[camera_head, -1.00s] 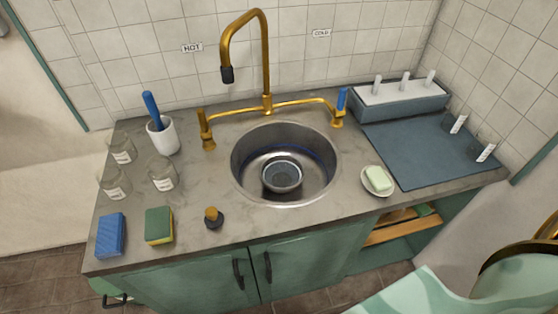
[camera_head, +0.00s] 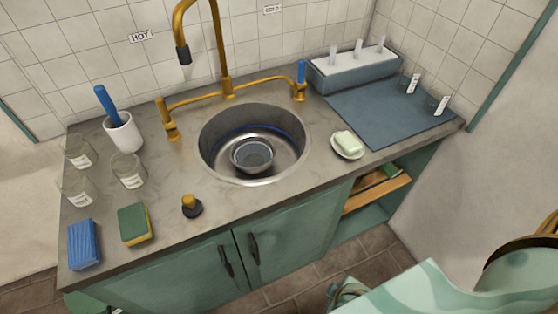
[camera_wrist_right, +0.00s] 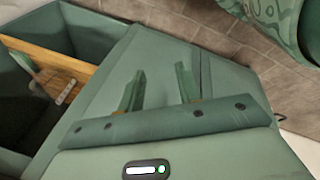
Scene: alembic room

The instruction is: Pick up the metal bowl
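The metal bowl (camera_head: 252,155) is small and round and sits inside the round metal sink (camera_head: 207,165), resting toward its near side. It looks upright, with a darker disc-like inside. My right gripper (camera_wrist_right: 160,70) shows in the right wrist view with its two green fingers apart and nothing between them. It is over the front of the cabinet, away from the bowl, which is not in that view. In the head view my right arm comes in at the lower right. My left gripper is not in view.
A gold faucet (camera_head: 222,60) arches over the back of the sink. A soap dish (camera_head: 347,152) and a blue-grey mat (camera_head: 390,112) lie to the right.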

